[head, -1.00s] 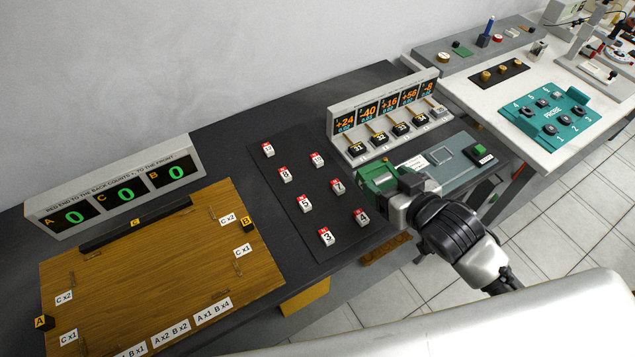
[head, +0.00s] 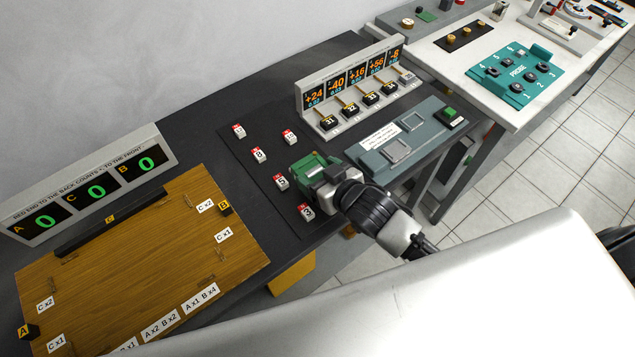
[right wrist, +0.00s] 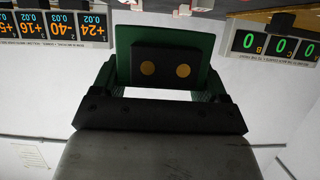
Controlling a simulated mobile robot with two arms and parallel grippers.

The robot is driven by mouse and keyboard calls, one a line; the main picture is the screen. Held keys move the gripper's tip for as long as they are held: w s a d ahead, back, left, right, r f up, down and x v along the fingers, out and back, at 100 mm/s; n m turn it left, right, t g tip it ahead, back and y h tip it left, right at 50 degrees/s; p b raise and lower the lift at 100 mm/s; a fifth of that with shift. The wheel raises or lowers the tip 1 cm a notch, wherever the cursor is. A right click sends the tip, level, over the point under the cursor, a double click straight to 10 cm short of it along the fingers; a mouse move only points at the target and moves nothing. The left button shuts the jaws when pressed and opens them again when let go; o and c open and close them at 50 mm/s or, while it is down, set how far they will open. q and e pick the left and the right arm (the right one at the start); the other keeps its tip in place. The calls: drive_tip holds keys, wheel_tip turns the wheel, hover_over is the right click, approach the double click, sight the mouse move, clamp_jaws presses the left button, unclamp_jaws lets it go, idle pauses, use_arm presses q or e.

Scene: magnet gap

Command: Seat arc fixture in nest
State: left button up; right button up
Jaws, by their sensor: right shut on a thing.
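My right gripper (head: 322,182) is shut on a green piece (head: 312,166), which I take for the arc fixture. It is held over the right part of the dark mat, its height above it unclear. In the right wrist view the green piece (right wrist: 208,55) sits between the fingers, with a black block (right wrist: 165,68) bearing two gold dots in front of it. No spot is plainly marked as the nest. A wooden board (head: 130,265) with thin brackets and A, B, C tags lies at left. A grey-blue panel (head: 430,130) with a square pad (head: 397,150) lies at right. My left gripper is out of view.
Several red-and-white numbered blocks (head: 281,182) stand on the dark mat (head: 262,205). A display rack (head: 318,125) with black tagged pieces stands behind the panel. A counter display (head: 90,190) reading zeros stands behind the board. A white table (head: 470,75) with a teal probe box (head: 520,72) is at right.

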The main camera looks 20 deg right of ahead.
drive_tip(key=shift+a+f, duration=0.1)
drive_tip(key=shift+a, duration=0.1)
drive_tip(key=shift+f, duration=1.95)
drive_tip(key=shift+f, duration=0.1)
drive_tip(key=o, duration=1.3)
